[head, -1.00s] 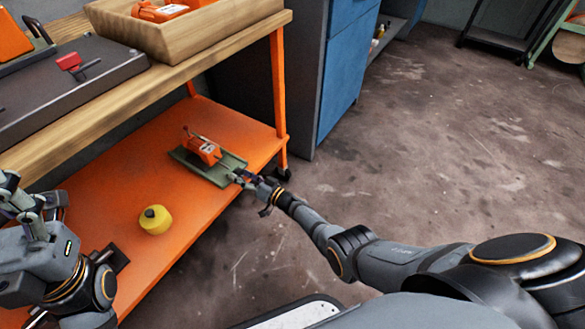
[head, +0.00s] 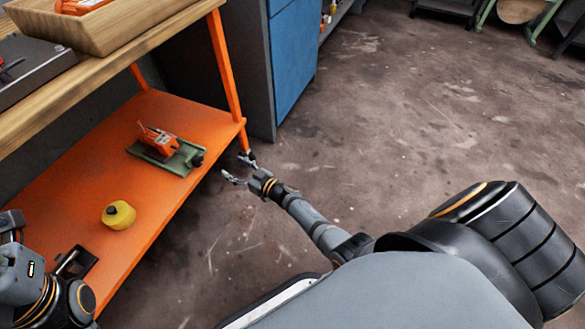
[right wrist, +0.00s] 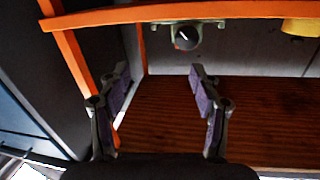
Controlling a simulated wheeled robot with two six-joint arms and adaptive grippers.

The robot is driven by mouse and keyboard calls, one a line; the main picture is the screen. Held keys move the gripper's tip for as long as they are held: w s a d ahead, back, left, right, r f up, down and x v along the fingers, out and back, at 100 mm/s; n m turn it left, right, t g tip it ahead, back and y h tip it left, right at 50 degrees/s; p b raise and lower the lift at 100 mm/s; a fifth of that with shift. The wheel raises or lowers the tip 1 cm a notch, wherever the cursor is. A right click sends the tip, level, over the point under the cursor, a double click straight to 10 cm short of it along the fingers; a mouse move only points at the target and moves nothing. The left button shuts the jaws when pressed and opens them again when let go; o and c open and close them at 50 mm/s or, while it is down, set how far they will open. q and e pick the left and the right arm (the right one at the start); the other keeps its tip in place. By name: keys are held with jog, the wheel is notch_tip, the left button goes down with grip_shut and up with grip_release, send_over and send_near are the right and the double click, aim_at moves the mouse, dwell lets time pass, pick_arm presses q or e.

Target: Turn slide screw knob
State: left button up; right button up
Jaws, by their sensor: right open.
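The slide (head: 180,162) is a green base with an orange block (head: 157,140) on it, lying on the orange lower shelf. Its dark round knob (head: 197,158) is at the end facing the shelf's right edge. In the right wrist view the knob (right wrist: 186,37) shows end-on, above and between my fingers. My right gripper (head: 238,168) is open and empty, just off the shelf edge and apart from the knob. Its spread fingers show in the right wrist view (right wrist: 160,73). My left gripper (head: 14,222) is partly cut off at the left edge; its fingertips are unclear.
A yellow round object (head: 119,215) sits on the orange shelf (head: 85,190). The orange table leg (head: 224,65) stands close behind my right gripper. The wooden tabletop (head: 100,80) overhangs the shelf. The floor to the right is open.

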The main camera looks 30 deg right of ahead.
jog(key=s+d+m+g+h+p, duration=0.4)
jog(key=s+d+h, duration=0.5)
jog(key=d, duration=0.4)
jog(key=shift+s+d+m, duration=0.35)
jog(key=shift+s+m, duration=0.25)
jog(key=shift+s, duration=0.3)
jog(key=shift+c, duration=0.3)
jog(key=shift+c, duration=1.1)
